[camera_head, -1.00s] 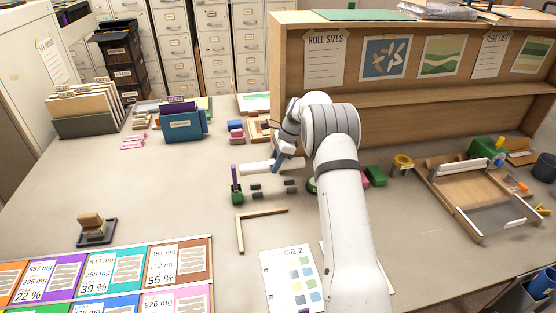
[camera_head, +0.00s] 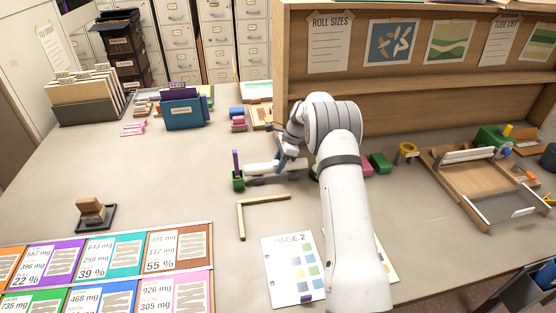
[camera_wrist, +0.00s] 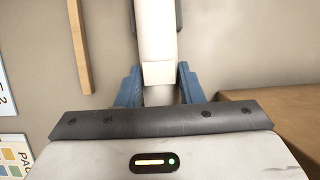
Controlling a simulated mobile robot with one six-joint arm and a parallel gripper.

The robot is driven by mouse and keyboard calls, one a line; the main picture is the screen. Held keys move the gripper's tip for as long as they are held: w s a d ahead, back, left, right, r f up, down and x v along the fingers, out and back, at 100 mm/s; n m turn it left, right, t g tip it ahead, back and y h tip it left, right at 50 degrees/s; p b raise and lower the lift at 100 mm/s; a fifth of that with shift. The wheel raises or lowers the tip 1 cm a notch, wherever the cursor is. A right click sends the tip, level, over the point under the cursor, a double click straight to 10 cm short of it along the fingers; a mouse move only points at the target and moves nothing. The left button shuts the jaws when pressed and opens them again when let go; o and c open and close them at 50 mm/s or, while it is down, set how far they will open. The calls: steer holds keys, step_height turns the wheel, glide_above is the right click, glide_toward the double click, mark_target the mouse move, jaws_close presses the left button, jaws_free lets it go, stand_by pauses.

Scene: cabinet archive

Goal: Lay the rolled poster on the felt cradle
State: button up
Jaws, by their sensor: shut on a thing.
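The rolled poster is a white tube (camera_head: 259,169) in the head view, lying roughly left to right. It also shows in the wrist view as a white roll (camera_wrist: 156,35) with a paler band. My gripper (camera_head: 284,162) is shut on it, with blue fingers on either side of the roll in the wrist view (camera_wrist: 158,86). The felt cradle shows as dark grey pieces (camera_head: 268,182) just under and in front of the poster. Dark edges of it flank the roll at the top of the wrist view (camera_wrist: 178,14). I cannot tell whether the poster touches the felt.
A green block (camera_head: 238,182) with a purple post stands at the poster's left end. A wooden corner piece (camera_head: 241,221) lies in front. A wooden shelf unit (camera_head: 425,100) rises behind. A wooden tray (camera_head: 470,177) stands at right.

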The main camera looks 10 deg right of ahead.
steer(key=shift+f, duration=0.5)
steer(key=shift+f+b, duration=0.4)
steer(key=shift+f, duration=0.15)
steer(key=o, duration=1.5)
steer(key=shift+r, duration=0.1)
steer(key=shift+r+p, duration=2.05)
steer(key=shift+r, duration=1.4)
